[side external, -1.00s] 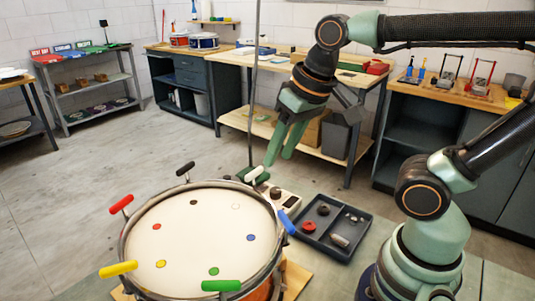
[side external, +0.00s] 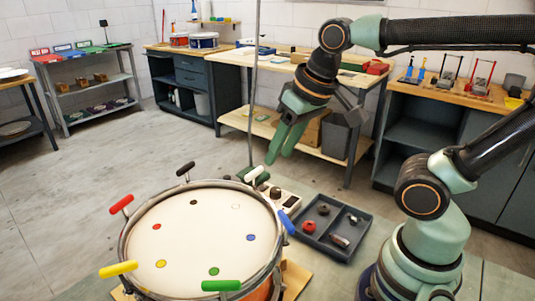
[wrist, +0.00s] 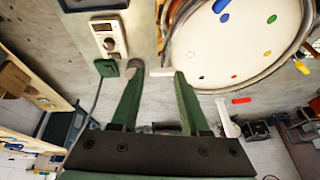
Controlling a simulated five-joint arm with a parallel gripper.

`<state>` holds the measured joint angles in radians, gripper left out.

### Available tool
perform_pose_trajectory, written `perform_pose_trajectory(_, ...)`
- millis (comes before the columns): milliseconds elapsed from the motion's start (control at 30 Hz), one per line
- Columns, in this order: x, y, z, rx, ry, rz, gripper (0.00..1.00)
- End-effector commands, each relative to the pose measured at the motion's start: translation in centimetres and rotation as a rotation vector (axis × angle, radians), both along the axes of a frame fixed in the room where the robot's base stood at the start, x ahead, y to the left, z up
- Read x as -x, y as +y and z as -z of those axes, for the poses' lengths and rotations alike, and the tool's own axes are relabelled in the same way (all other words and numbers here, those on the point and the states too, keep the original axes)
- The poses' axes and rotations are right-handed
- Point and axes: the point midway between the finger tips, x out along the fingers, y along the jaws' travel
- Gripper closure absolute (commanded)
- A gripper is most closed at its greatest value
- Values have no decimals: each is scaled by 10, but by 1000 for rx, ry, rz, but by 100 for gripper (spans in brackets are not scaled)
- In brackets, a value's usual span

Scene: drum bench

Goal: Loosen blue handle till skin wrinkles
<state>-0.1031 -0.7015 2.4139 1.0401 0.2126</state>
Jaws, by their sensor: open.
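The round drum (side external: 195,235) has a pale, smooth-looking skin with coloured dots. The blue handle (side external: 287,223) stands tilted at the drum's right rim, near the blue dot. White (side external: 254,175), black (side external: 185,169), red (side external: 121,204), yellow (side external: 118,269) and green (side external: 221,286) handles ring the rim. My gripper (side external: 279,157) is open and empty, above and behind the drum's right far rim, apart from the blue handle. In the wrist view the open fingers (wrist: 155,80) point toward the drum's edge, with the white handle (wrist: 161,72) showing between the tips. No wrinkles are visible in the skin.
A dark divided tray (side external: 309,240) with small parts lies right of the drum. A pale box with a dark knob (wrist: 108,38) sits beside the drum. A thin vertical pole (side external: 254,80) stands behind. Benches and shelves line the wall.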

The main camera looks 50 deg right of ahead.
Motion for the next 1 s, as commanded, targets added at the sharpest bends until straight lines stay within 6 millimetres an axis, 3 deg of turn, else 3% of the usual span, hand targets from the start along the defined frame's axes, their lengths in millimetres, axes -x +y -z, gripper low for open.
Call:
perform_pose_trajectory(100, 16, 34, -14, -57, 130, 98, 55)
perform_pose_trajectory(233, 38, 61, -30, -73, 261, 229, 55)
perform_pose_trajectory(400, 60, 79, -45, -52, 364, 361, 55)
perform_pose_trajectory(533, 67, 83, -48, -41, 389, 407, 55)
perform_pose_trajectory(767, 68, 83, -23, -38, 394, 413, 55)
perform_pose_trajectory(1000, 68, 83, 24, -37, 395, 413, 55)
